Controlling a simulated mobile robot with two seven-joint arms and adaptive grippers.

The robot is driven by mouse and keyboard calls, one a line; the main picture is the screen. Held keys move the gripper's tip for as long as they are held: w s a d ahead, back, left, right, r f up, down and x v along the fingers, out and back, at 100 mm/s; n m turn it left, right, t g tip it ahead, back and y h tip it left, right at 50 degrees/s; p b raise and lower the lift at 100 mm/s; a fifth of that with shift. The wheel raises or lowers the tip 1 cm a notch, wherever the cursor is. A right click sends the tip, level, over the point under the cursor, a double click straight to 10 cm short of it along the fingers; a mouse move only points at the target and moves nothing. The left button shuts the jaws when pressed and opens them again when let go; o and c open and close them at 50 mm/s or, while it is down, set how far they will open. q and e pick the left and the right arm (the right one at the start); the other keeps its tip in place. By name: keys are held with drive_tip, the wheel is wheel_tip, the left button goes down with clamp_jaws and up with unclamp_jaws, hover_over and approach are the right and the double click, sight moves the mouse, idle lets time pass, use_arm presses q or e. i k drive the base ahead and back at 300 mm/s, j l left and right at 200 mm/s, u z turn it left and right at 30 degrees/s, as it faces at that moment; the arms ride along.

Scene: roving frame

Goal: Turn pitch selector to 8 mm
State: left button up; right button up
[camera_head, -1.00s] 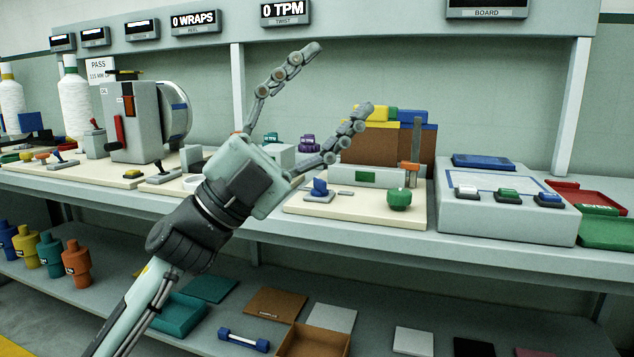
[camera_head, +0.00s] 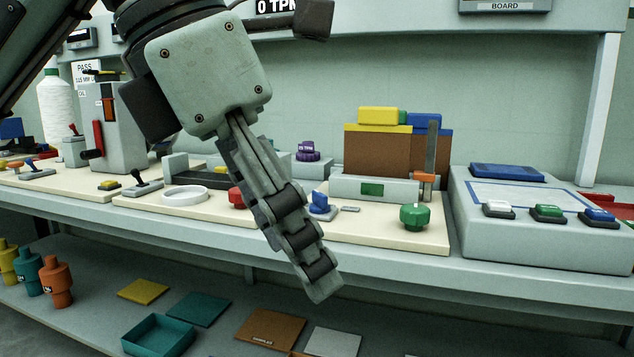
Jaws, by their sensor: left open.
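A small blue lever-like knob (camera_head: 320,206) stands on a cream board (camera_head: 375,235) on the bench. A green knob (camera_head: 414,216) stands near the same board's front edge. No label I can read says which is the pitch selector. My left gripper (camera_head: 318,152) is large in the upper middle, open and empty. The other finger points right near the top. It hides part of the middle board. My right gripper is out of view.
A block unit with a yellow top piece (camera_head: 378,116) stands behind the knobs. A grey console (camera_head: 540,240) with several buttons stands to the right. A red knob (camera_head: 237,197) and a white ring (camera_head: 185,195) are left of the finger. A lower shelf holds trays and plates.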

sight(320, 205)
drive_tip(key=i, duration=1.15)
